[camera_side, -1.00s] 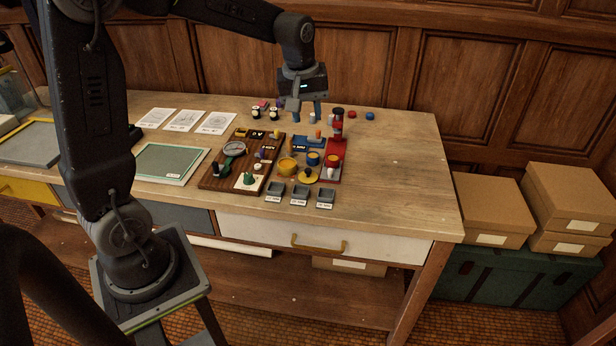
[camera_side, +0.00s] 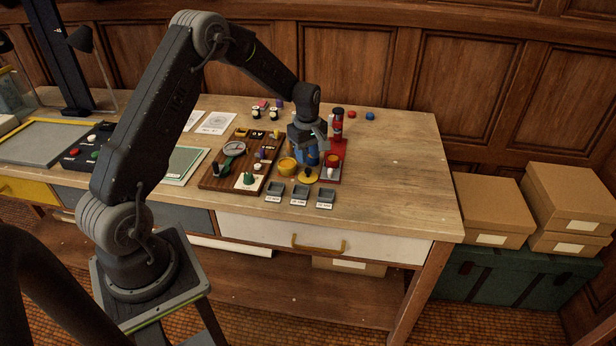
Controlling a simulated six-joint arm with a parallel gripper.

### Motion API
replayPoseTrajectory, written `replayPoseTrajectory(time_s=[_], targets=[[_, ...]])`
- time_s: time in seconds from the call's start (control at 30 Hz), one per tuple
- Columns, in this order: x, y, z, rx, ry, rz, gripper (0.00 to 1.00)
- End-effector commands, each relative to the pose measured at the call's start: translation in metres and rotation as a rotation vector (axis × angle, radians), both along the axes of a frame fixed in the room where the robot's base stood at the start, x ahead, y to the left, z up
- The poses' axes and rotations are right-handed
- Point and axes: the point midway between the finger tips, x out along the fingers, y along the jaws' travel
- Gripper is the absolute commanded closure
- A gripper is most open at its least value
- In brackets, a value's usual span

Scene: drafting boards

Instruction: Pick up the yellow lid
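The yellow lid (camera_side: 308,177) is a small flat disc with a dark knob on top. It lies on the table in front of the blue cup, to the right of the yellow cup (camera_side: 287,166). My gripper (camera_side: 315,150) points down above and behind the lid, over the blue cup (camera_side: 312,158) area. Its fingers look apart and nothing shows held in them. The gripper covers part of the blue and red parts behind it. The lid itself is in plain view and apart from the gripper.
A dark wooden board (camera_side: 214,180) with a gauge and small parts lies to the left. Several grey labelled trays (camera_side: 299,191) sit in front. A red stand (camera_side: 338,150) with a tall red-black piece is close on the right. The table's right side is clear.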

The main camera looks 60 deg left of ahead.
Motion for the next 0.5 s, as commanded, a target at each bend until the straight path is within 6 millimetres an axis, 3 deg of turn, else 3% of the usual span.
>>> replayPoseTrajectory(time_s=[0.17,0.5], targets=[[0.000,0.000,-0.011,0.000,0.000,-0.001,0.66],[0.002,0.000,-0.055,-0.001,-0.002,-0.002,0.66]])
